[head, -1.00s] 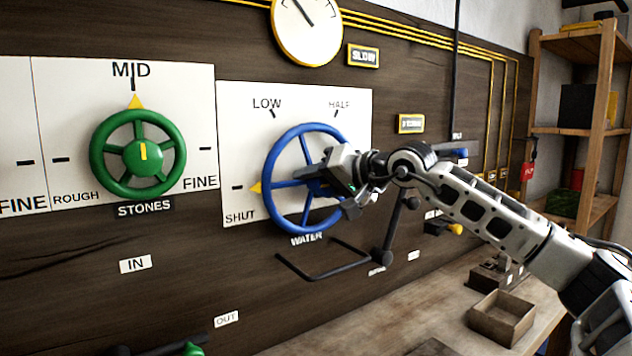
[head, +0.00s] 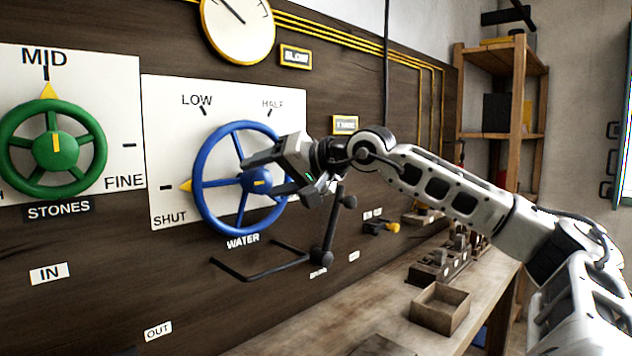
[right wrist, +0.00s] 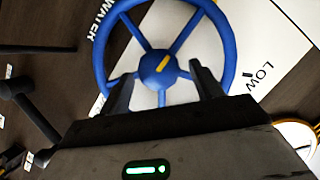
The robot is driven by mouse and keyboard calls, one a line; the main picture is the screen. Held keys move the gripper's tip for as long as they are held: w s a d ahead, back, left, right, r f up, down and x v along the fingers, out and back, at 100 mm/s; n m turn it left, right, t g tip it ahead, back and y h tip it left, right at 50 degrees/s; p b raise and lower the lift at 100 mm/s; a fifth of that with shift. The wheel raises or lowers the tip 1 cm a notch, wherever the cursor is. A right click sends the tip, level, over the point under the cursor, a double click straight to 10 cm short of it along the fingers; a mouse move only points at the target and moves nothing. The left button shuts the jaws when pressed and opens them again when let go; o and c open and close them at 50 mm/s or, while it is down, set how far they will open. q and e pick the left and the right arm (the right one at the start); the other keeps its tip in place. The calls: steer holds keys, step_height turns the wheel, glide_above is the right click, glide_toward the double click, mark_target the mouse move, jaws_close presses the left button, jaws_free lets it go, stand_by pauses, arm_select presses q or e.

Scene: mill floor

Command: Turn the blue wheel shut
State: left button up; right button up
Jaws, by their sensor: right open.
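The blue wheel (head: 203,222) is on a white panel (head: 165,120) above the WATER label. Its yellow pointer (head: 186,186) is at the left, level with the SHUT mark (head: 168,187). LOW and HALF are marked above the wheel. My right gripper (head: 262,178) is open in front of the wheel's right half and hides part of it. In the right wrist view, the blue wheel (right wrist: 228,45) fills the upper middle, and the open fingers of my right gripper (right wrist: 163,83) appear on either side of a spoke. I cannot tell whether they touch it. My left gripper is out of view.
A green STONES wheel (head: 14,118) is at left. A black crank-like bar (head: 262,272) juts out below the blue wheel. A round dial (head: 238,25) hangs above. A workbench (head: 300,325) with an open wooden box (head: 440,308) runs along the wall; shelves (head: 500,135) stand behind.

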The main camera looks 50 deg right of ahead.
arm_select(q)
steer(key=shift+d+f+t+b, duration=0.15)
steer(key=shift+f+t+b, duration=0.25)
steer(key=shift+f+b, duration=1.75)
arm_select(e)
steer(key=b+v, duration=0.1)
steer(key=v, duration=1)
steer(key=shift+s, duration=0.2)
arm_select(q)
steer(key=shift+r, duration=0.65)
